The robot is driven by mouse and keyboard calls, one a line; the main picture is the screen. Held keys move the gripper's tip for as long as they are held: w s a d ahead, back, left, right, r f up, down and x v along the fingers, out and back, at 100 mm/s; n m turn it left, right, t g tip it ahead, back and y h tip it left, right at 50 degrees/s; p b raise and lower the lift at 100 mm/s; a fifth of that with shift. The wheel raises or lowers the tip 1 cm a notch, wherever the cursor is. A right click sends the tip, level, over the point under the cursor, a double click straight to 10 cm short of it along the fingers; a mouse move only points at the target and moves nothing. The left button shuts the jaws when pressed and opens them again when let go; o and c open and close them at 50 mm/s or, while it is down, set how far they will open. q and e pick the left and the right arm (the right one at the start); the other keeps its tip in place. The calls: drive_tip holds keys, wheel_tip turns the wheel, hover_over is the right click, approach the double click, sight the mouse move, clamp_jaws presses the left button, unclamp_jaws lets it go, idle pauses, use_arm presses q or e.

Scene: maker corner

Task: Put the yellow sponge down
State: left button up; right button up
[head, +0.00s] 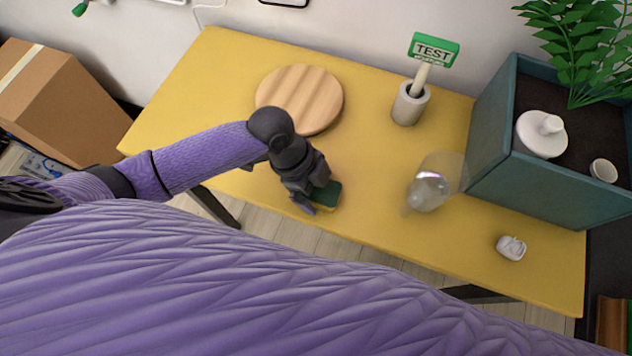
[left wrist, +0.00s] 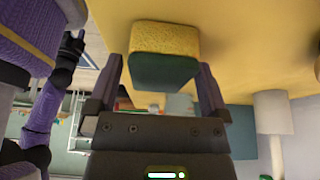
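The yellow sponge (head: 327,194) has a dark green side facing up and is at the front edge of the yellow table (head: 370,160), partly hidden by my gripper in the head view. My left gripper (head: 316,192) is right at the sponge. In the left wrist view, the sponge (left wrist: 165,55) shows between the spread fingertips of the left gripper (left wrist: 160,75). A narrow gap shows beside the left-hand finger; the other fingertip looks very close to the sponge. The yellow side faces the table. It appears to rest there, though contact is hard to see.
A round wooden board (head: 300,98) lies behind the gripper. A holder with a green TEST sign (head: 433,50), a clear glass vessel (head: 428,190), a small white object (head: 511,248) and a teal crate (head: 540,185) stand to the right. The table between board and glass is clear.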

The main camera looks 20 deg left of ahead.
use_arm(q)
drive_tip(key=p+v, duration=0.4)
drive_tip(key=v, duration=0.8)
drive_tip(key=shift+r, duration=0.1)
